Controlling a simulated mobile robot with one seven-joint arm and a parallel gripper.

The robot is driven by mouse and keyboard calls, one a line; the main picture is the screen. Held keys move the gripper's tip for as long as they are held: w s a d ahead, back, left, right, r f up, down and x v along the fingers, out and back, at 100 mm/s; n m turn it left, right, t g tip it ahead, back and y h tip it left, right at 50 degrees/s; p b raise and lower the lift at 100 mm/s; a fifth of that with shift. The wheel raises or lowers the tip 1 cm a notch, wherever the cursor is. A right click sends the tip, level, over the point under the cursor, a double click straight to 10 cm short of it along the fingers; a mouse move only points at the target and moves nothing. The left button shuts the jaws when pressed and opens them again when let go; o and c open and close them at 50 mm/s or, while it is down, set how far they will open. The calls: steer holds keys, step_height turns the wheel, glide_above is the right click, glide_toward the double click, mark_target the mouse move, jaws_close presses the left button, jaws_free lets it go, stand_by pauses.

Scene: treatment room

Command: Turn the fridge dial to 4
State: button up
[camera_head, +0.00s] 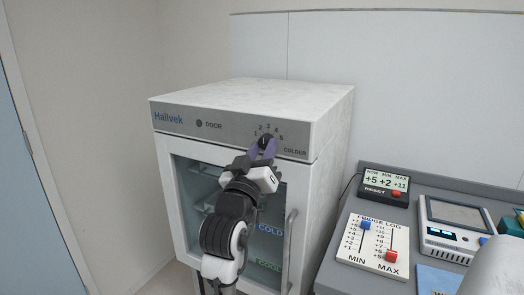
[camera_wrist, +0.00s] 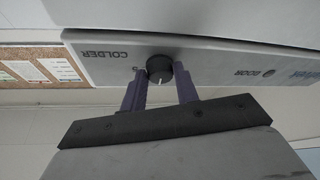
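The fridge dial (camera_head: 264,143) is a small dark round knob on the grey control strip of the white fridge (camera_head: 330,130), below the printed numbers 1 to 5. In the wrist view, turned upside down, the dial (camera_wrist: 160,68) has a white mark pointing down the picture, which is up on the panel, roughly toward 3. My gripper (camera_head: 263,149) is at the dial, its two purple fingers on either side of it. In the wrist view the fingertips (camera_wrist: 160,76) lie close along the dial's edges. Whether they press on it I cannot tell.
The fridge has a glass door with an upright handle (camera_head: 289,250) at right. A grey worktop (camera_head: 340,205) stands right of it, with a temperature display (camera_head: 384,181), a fridge log board (camera_head: 372,243) with sliders, and another device (camera_head: 455,226). A wall is close at left.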

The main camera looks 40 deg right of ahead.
steer(key=c, duration=0.4)
steer(key=shift+c, duration=0.2)
steer(key=shift+f+b, duration=0.1)
steer(key=shift+b, duration=0.2)
steer(key=m+g+b, duration=0.1)
steer(key=m, duration=0.1)
steer(key=m+g+h+b, duration=0.1)
steer(key=m+b, duration=0.1)
steer(key=shift+w+a+f, duration=0.1)
steer(key=shift+w+f, duration=0.05)
steer(key=shift+w, duration=0.05)
steer(key=m+g+h+b, duration=0.1)
steer(key=m+b, duration=0.2)
steer(key=m, duration=0.1)
steer(key=shift+w+g, duration=0.1)
steer(key=shift+g, duration=0.3)
steer(key=shift+m+g+b, duration=0.5)
steer(key=shift+m+b, duration=0.15)
steer(key=shift+m, duration=0.35)
steer(key=shift+r+h, duration=0.25)
steer(key=shift+h, duration=0.05)
steer(key=o, duration=1)
